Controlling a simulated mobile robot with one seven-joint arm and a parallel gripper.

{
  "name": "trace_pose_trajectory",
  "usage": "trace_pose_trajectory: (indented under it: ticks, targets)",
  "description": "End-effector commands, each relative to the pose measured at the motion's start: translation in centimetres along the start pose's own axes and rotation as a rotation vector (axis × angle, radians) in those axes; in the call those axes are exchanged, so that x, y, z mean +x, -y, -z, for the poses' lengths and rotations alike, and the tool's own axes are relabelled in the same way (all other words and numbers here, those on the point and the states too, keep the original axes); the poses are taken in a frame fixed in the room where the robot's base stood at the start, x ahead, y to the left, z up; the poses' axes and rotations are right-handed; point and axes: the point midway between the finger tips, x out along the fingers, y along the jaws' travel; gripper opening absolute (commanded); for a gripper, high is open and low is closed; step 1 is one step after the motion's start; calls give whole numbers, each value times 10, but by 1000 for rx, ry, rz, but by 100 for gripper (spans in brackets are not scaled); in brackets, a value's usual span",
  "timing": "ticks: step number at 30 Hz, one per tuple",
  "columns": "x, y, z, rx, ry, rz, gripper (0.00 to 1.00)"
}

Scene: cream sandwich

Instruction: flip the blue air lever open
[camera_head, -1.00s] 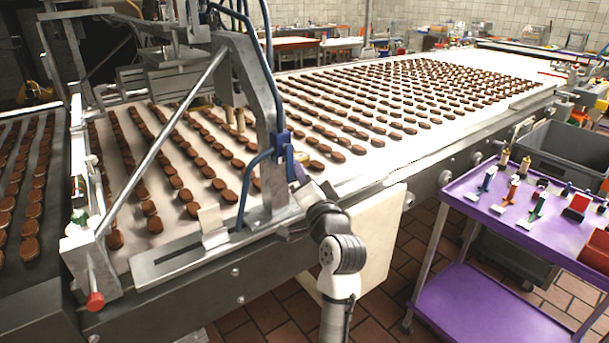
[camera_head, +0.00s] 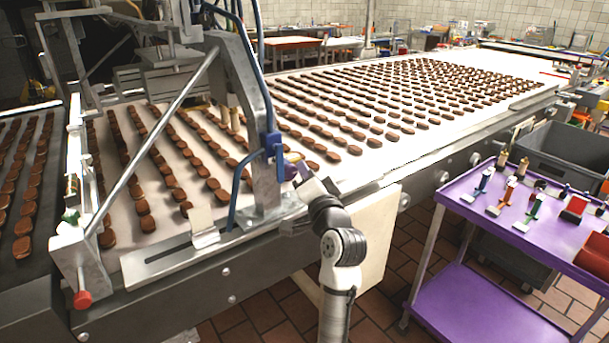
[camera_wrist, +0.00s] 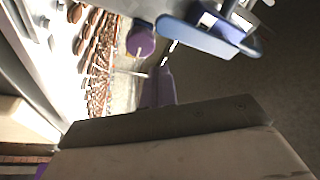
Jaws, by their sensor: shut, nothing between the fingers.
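The blue air lever (camera_head: 271,146) is on the upright grey post of the machine frame, beside the near edge of the conveyor. In the wrist view a blue part, which looks like the lever (camera_wrist: 198,36), crosses the top right. My gripper (camera_head: 294,163) is just right of the lever in the head view, at about its height. It is shut and empty. Purple finger parts show in the wrist view, close to the left end of the blue part. I cannot tell whether they touch it. Glare and the small size hide the lever's exact angle.
Rows of brown cookies (camera_head: 375,100) cover the white conveyor (camera_head: 350,182) behind the post. A diagonal bar (camera_head: 160,150) is left of the post. A purple cart (camera_head: 490,232) with small tools stands at the right, with a grey bin (camera_head: 566,150) behind it.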

Motion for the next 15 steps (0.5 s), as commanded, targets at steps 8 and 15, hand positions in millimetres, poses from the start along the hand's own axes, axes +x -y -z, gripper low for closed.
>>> trace_pose_trajectory:
  ticks: [8, 15]
  targets:
    - [-56, 8, 4, -3, -5, 1, 0]
    - [-89, 16, 7, -2, -5, 1, 0]
